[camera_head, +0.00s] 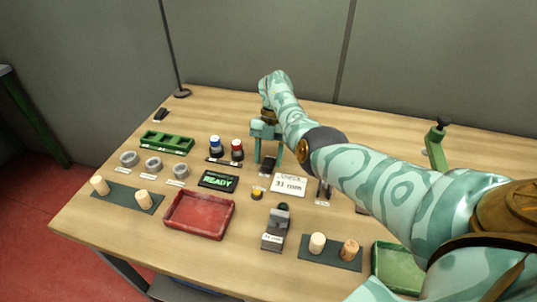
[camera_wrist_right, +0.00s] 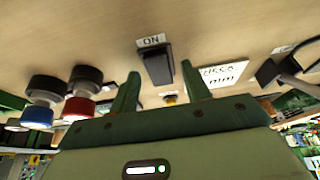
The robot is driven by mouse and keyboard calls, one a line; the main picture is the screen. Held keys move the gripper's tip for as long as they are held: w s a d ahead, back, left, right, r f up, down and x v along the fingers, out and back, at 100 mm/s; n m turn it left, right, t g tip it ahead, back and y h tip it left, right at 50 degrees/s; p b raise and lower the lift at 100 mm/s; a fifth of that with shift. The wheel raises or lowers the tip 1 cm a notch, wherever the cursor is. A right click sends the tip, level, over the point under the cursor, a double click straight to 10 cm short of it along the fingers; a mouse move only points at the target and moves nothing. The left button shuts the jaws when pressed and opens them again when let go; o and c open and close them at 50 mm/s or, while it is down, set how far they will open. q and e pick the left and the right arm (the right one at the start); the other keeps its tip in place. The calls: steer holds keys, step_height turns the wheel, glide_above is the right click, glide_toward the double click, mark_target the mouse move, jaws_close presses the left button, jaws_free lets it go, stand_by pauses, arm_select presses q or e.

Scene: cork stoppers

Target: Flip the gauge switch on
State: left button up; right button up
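The switch (camera_wrist_right: 157,66) is a black rocker with a white "ON" label beside it in the wrist view. In the head view the small black switch (camera_head: 268,163) sits on the table under my right gripper, partly hidden by a finger. I cannot tell which way the rocker is tilted. My right gripper (camera_head: 268,159) points down over it. Its two green fingers are apart and empty, one on either side of the switch in the wrist view (camera_wrist_right: 160,70). Contact is not visible. A grey gauge-like device (camera_head: 275,228) stands nearer the front. My left gripper is out of view.
Blue (camera_head: 215,145) and red (camera_head: 237,149) capped items stand close left of the gripper. A red tray (camera_head: 182,231) and corks (camera_head: 317,243) are nearer the front.

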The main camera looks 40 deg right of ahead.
steer(key=shift+w+d+r, duration=0.15)
steer(key=shift+r, duration=0.35)
arm_select(q)
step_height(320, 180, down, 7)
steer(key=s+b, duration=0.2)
steer(key=b, duration=0.5)
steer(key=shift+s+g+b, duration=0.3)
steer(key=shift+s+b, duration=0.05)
arm_select(e)
steer(key=v, duration=1.5)
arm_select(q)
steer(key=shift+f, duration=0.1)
arm_select(e)
steer(key=shift+d+r, duration=0.1)
steer(key=shift+d, duration=0.05)
